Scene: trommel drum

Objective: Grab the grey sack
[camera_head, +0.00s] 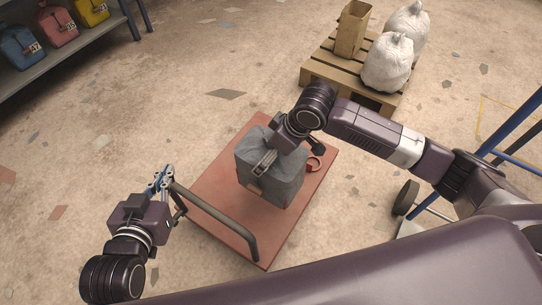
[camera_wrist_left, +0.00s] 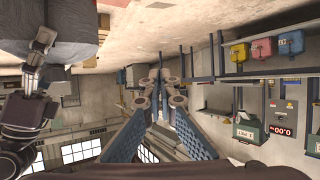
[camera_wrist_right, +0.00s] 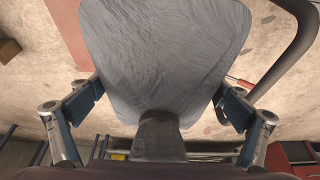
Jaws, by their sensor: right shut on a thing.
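The dark handle bar (camera_head: 218,221) crosses the platform's near left side. A pallet (camera_head: 342,78) with a brown paper bag and two white sacks stands behind. A shelf (camera_head: 62,60) with coloured bags is at upper left. Blue frame tubes (camera_head: 519,122) stand at right. Floor between is clear.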

